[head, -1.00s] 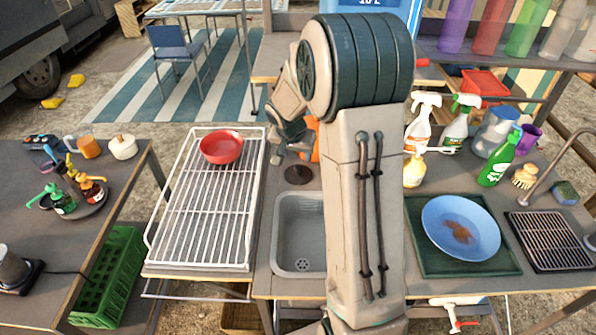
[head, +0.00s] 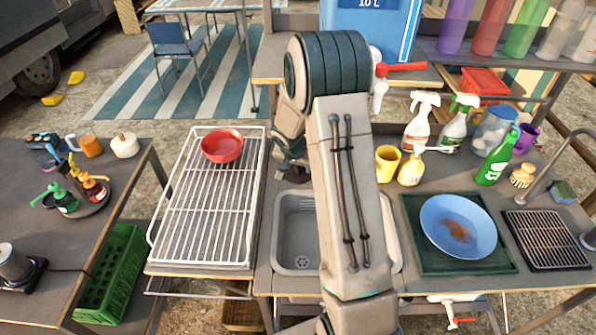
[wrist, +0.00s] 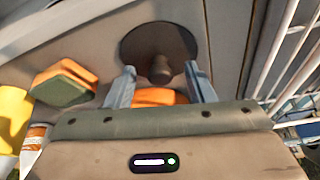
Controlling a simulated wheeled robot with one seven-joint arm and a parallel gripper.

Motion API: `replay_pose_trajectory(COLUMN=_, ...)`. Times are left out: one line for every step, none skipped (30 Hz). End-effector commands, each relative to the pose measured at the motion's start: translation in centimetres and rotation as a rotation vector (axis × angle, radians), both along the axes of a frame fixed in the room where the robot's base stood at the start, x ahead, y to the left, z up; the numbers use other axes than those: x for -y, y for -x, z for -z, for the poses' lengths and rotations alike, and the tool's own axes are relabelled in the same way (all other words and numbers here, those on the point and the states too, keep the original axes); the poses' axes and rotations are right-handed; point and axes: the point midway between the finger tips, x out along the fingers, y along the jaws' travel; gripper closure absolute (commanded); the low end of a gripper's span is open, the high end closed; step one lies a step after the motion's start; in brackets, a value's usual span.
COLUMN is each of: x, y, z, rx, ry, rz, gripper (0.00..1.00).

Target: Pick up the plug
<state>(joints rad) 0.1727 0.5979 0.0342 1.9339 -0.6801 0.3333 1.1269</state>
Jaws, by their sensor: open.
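The plug (wrist: 148,38) is a dark round disc with a short knob standing up in its middle. In the wrist view it lies flat on the grey counter, just past my fingertips. My gripper (wrist: 161,76) is open, and its two blue-grey fingers point at the plug with the knob lined up between them. I see no contact with the knob.
An orange and green sponge (wrist: 62,82) lies left of the plug in the wrist view. Something orange (wrist: 158,97) shows low between my fingers. The white wire rack (head: 150,240) with a red bowl (head: 222,146) is left of the sink. A yellow cup (head: 387,162) stands right of my arm.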

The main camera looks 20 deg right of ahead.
Motion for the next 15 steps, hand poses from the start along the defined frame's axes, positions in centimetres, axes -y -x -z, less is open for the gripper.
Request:
replay_pose_trajectory(x=0.0, y=-0.01, z=-0.01, rx=0.0, ry=0.0, rz=0.0, gripper=0.51)
replay_pose_trajectory(x=0.0, y=-0.01, z=-0.01, rx=0.0, ry=0.0, rz=0.0, gripper=0.51)
replay_pose_trajectory(x=0.0, y=0.0, z=-0.02, rx=0.0, ry=0.0, rz=0.0, gripper=0.51)
replay_pose_trajectory(x=-0.01, y=-0.01, z=-0.02, rx=0.0, ry=0.0, rz=0.0, gripper=0.56)
replay_pose_trajectory(x=0.0, y=0.0, z=-0.03, rx=0.0, ry=0.0, rz=0.0, gripper=0.65)
replay_pose_trajectory(x=0.0, y=-0.01, z=-0.04, rx=0.0, ry=0.0, rz=0.0, gripper=0.76)
replay_pose_trajectory(x=-0.01, y=0.0, z=-0.03, rx=0.0, ry=0.0, rz=0.0, gripper=0.84)
replay_pose_trajectory(x=-0.01, y=0.0, z=-0.03, rx=0.0, ry=0.0, rz=0.0, gripper=0.93)
replay_pose_trajectory(x=-0.01, y=0.0, z=-0.04, rx=0.0, ry=0.0, rz=0.0, gripper=0.99)
replay_pose_trajectory(x=-0.01, y=0.0, z=-0.04, rx=0.0, ry=0.0, rz=0.0, gripper=0.99)
replay_pose_trajectory(x=-0.01, y=-0.01, z=-0.05, rx=0.001, ry=0.001, rz=0.0, gripper=0.99)
replay_pose_trajectory(x=-0.02, y=-0.01, z=-0.05, rx=0.001, ry=0.001, rz=0.0, gripper=0.99)
replay_pose_trajectory(x=-0.02, y=-0.01, z=-0.05, rx=0.001, ry=0.001, rz=0.0, gripper=0.99)
replay_pose_trajectory(x=-0.02, y=-0.01, z=-0.05, rx=0.001, ry=0.001, rz=0.0, gripper=0.99)
replay_pose_trajectory(x=-0.02, y=-0.01, z=-0.06, rx=0.001, ry=0.001, rz=0.0, gripper=0.99)
